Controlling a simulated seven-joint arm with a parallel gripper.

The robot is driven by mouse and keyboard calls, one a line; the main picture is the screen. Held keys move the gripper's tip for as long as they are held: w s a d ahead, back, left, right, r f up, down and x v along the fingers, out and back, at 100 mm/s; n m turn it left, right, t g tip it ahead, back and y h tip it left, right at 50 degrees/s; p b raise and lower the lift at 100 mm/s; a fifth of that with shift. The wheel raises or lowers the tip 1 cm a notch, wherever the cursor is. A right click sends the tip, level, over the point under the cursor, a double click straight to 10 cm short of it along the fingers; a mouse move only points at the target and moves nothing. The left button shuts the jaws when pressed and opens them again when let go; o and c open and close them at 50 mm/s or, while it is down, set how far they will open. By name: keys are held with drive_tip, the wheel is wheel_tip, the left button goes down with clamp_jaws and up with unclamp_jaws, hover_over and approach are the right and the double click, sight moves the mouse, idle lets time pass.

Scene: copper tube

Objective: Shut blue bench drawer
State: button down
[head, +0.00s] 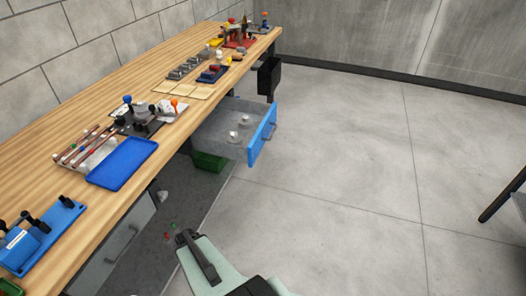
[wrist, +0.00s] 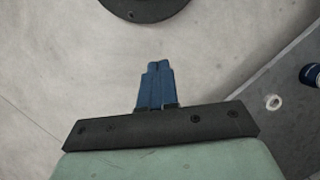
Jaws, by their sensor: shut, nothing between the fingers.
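The blue bench drawer (head: 262,135) is pulled out from under the wooden bench, with its blue front standing away from the bench edge. Its grey box is open at the top and holds a few small whitish items. My gripper shows at the bottom of the head view, low over the floor, in front of the drawer and apart from it; its fingertips cannot be made out there. In the wrist view my gripper (wrist: 157,68) has its blue fingers together with nothing between them. The drawer does not show in the wrist view.
The wooden bench (head: 60,118) carries a blue tray (head: 122,164), racks and small parts. A grey drawer (head: 117,246) sits under its near end. A green bin (head: 208,161) stands below the open drawer. Small items lie on the dark mat (head: 196,205).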

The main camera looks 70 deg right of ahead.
drive_tip(key=s+d+r+m+t+h, duration=0.1)
drive_tip(key=s+d+r+m, duration=0.25)
drive_tip(key=d+r, duration=0.45)
drive_tip(key=s+d+r+m+t+h, duration=0.1)
drive_tip(key=s+d+r+m+t, duration=0.2)
drive_tip(key=d, duration=0.9)
drive_tip(key=s+d+r+m+h, duration=0.1)
drive_tip(key=s+d+r, duration=0.4)
drive_tip(key=d, duration=0.6)
drive_tip(key=s+d+r+m+t+h, duration=0.1)
drive_tip(key=s+d+r+m+h, duration=0.1)
drive_tip(key=s+d+r, duration=0.35)
drive_tip(key=s+d+r+m+t+h, duration=0.1)
drive_tip(key=s+d+r, duration=0.2)
drive_tip(key=d+r, duration=0.55)
drive_tip(key=w+r+n+t+h, duration=0.1)
drive_tip(key=w+r+t, duration=0.2)
drive_tip(key=w+r, duration=0.25)
approach(259, 149)
wheel_tip(259, 149, down, 4)
drive_tip(key=d, duration=0.2)
drive_tip(key=shift+w+a+r, duration=0.1)
drive_tip(key=shift+w, duration=0.45)
drive_tip(key=shift+w+a+r, duration=0.1)
drive_tip(key=shift+w, duration=0.45)
